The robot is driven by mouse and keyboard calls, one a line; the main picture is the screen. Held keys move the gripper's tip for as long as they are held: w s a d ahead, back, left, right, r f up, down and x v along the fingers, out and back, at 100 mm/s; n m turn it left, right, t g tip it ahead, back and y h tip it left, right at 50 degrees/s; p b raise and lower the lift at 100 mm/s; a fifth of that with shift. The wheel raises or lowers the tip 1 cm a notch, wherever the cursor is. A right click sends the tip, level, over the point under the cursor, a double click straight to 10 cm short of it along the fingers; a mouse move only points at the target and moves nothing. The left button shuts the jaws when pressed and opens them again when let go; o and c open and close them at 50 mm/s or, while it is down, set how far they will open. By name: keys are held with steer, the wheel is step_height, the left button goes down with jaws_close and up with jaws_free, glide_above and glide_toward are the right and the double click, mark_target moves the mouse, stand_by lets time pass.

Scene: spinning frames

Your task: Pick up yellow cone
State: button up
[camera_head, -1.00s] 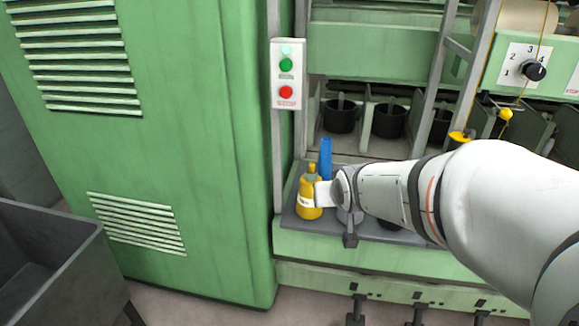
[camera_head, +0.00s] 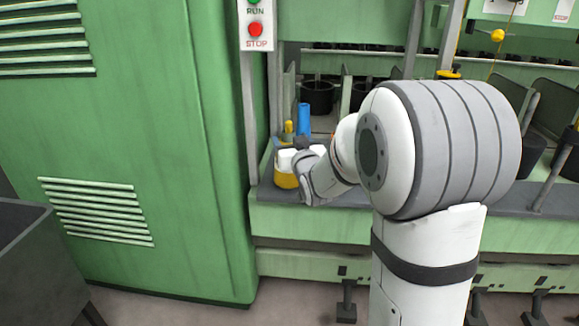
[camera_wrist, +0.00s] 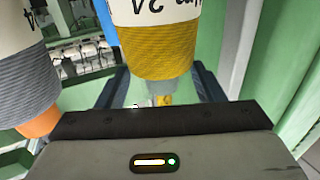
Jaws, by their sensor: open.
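The yellow cone (camera_head: 286,181) stands on the grey ledge at the left end of the machine. In the wrist view the yellow cone (camera_wrist: 155,55), with a white lettered label, is close in front of my gripper (camera_wrist: 163,75). The dark fingers are apart, one on each side of the cone. I cannot tell whether either finger touches it.
A blue cone (camera_head: 304,118) stands just behind the yellow one. In the wrist view a grey cone (camera_wrist: 28,85) with an orange end is at the left. The green cabinet (camera_head: 180,120) rises close on the left. Black pots (camera_head: 317,97) sit behind the ledge.

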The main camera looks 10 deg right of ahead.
steer(key=w, duration=0.4)
steer(key=shift+a+f+b, duration=0.1)
steer(key=shift+a+b, duration=0.2)
steer(key=shift+b, duration=0.05)
steer(key=shift+c, duration=0.4)
jaws_close()
